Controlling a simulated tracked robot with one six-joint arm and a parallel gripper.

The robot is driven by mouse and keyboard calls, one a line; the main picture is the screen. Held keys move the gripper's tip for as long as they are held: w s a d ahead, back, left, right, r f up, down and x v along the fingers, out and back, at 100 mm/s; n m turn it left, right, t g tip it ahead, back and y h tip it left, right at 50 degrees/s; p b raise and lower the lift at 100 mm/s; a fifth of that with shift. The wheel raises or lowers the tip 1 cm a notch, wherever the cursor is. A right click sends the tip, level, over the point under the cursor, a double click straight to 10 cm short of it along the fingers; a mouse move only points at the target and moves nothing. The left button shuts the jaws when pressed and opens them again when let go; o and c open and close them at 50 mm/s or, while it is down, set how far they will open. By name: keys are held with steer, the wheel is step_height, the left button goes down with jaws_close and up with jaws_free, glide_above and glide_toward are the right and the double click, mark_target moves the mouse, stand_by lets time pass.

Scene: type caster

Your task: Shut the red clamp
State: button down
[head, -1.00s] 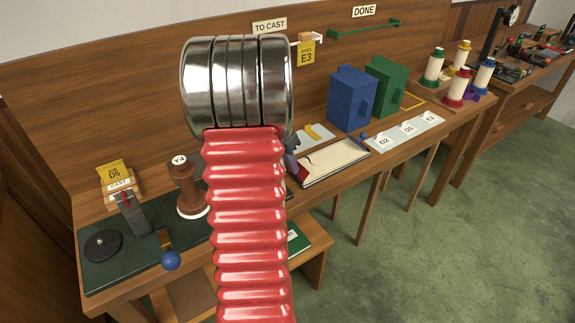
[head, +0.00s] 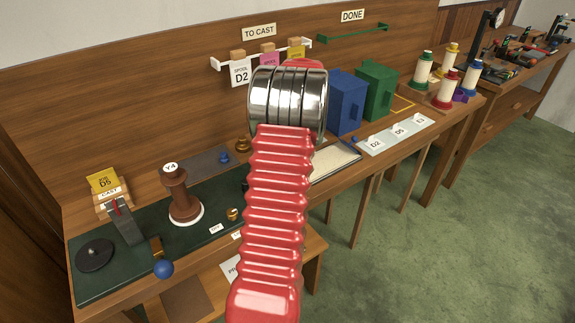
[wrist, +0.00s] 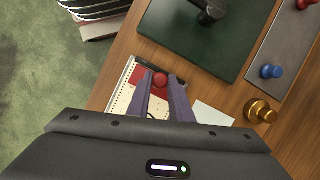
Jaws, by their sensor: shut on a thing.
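The red clamp shows in the wrist view as a round red knob (wrist: 160,79) with a flat red part beside it, at the end of a pale tray with rows of marks (wrist: 124,92). My gripper (wrist: 161,83) has its two dark purple fingers closed on either side of the knob. The fingers are apart by about the knob's width, with the knob at their tips. In the head view my own arm hides the gripper and the clamp. The tray (head: 335,160) shows partly to the right of my arm.
A dark green mat (head: 90,285) holds a brown post marked Y4 (head: 178,195). Blue (head: 346,103) and green (head: 376,90) boxes stand behind the tray. A brass knob (wrist: 260,111) and a blue knob (wrist: 271,71) stand close by on the right in the wrist view.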

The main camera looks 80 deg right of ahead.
steer(key=shift+s+d+f+t+y, duration=0.25)
steer(key=shift+s+t+y, duration=0.1)
steer(key=shift+t+y, duration=0.1)
steer(key=shift+s+d+f+t+y, duration=0.1)
steer(key=shift+s+d+t+y, duration=0.1)
steer(key=shift+s+t+y, duration=0.2)
steer(key=c, duration=1.6)
jaws_free()
steer(key=shift+w+y, duration=0.1)
steer(key=shift+y, duration=0.15)
steer(key=shift+c, duration=0.2)
steer(key=shift+w, duration=0.1)
steer(key=shift+d+r, duration=0.1)
steer(key=shift+r, duration=0.05)
